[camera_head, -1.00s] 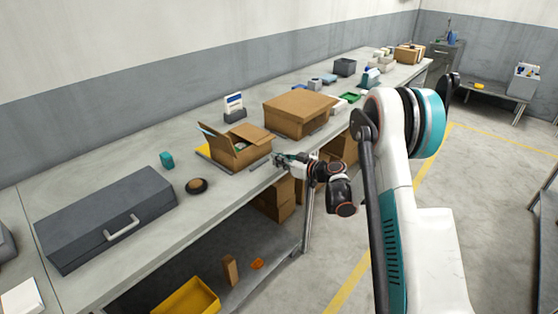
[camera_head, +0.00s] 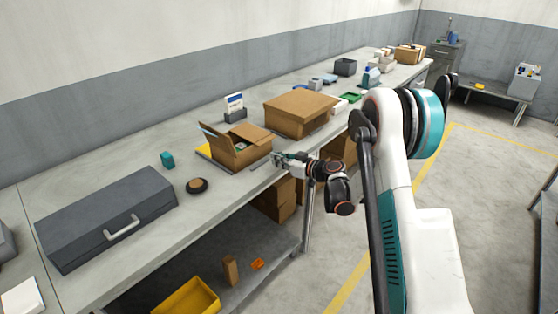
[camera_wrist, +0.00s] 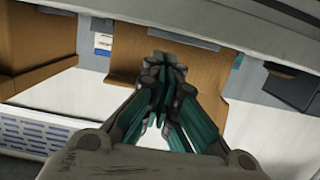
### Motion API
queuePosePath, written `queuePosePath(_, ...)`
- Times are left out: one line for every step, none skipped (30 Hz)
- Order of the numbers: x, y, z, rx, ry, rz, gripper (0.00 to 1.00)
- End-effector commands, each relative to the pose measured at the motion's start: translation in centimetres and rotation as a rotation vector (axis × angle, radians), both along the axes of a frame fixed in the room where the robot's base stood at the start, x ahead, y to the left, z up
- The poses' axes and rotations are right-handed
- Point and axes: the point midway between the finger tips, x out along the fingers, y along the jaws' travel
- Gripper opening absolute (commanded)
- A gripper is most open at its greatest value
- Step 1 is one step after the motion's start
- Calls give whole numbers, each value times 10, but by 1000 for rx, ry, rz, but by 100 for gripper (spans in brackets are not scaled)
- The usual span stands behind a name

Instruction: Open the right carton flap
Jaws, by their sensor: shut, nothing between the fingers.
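The open carton (camera_head: 240,156) stands on the workbench, with a book or sheet-like item partly visible inside. Its left flap (camera_head: 218,140) stands up and leans outward. Its right flap (camera_head: 251,134) lies slanted over the right side of the opening. My gripper (camera_head: 277,158) is close to the carton's right front corner, at about the height of its lower wall; I cannot tell whether it touches. In the wrist view my gripper (camera_wrist: 163,72) is shut and empty, in front of a brown cardboard panel (camera_wrist: 125,50).
A larger closed brown box (camera_head: 299,112) stands just right of the carton. A grey toolbox (camera_head: 105,215), a teal block (camera_head: 167,160) and a dark round reel (camera_head: 197,185) are to the left. A card holder (camera_head: 235,113) stands behind. The bench front edge is below my gripper.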

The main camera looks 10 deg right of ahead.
Motion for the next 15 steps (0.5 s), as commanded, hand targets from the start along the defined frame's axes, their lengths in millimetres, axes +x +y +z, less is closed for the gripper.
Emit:
queuePosePath(2, 1, 0, 0, 0, 1, 0)
queuePosePath(3, 2, 0, 0, 0, 1, 0)
queuePosePath(4, 3, 0, 0, 0, 1, 0)
queuePosePath(5, 4, 0, 0, 0, 1, 0)
queuePosePath(6, 4, 0, 0, 0, 1, 0)
queuePosePath(7, 5, 0, 0, 0, 0, 0)
queuePosePath(8, 6, 0, 0, 0, 0, 0)
queuePosePath(8, 6, 0, 0, 0, 0, 0)
queuePosePath(9, 7, 0, 0, 0, 0, 0)
queuePosePath(10, 8, 0, 0, 0, 0, 0)
queuePosePath(11, 8, 0, 0, 0, -1, 0)
queuePosePath(12, 9, 0, 0, 0, -1, 0)
queuePosePath(13, 9, 0, 0, 0, -1, 0)
queuePosePath(14, 10, 0, 0, 0, -1, 0)
queuePosePath(15, 11, 0, 0, 0, -1, 0)
